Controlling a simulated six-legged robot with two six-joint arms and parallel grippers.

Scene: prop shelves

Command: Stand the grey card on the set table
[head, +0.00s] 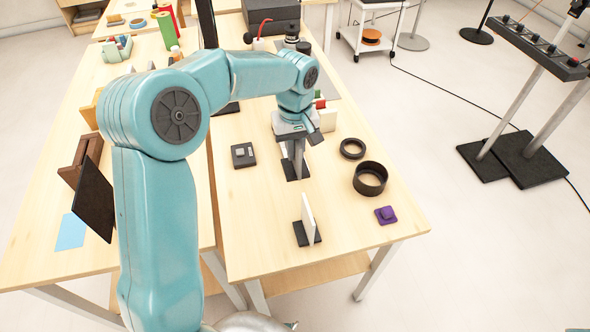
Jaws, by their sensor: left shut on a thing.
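My left gripper (293,141) reaches in over the right-hand wooden table (248,215) and points down. It is shut on the grey card (299,163), which is upright and seen nearly edge-on, with a dark foot at its bottom. The gripper hides the card's upper part. The foot is at or just above the tabletop; I cannot tell if it touches. Which table is the set table is not marked. My right gripper is not in view.
A white card on a black foot (307,218) stands nearer the front edge. A black box-like item (243,155) lies left of the grey card; black rings (369,178) and a purple piece (386,215) lie right. Another wooden table (30,245) adjoins on the left.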

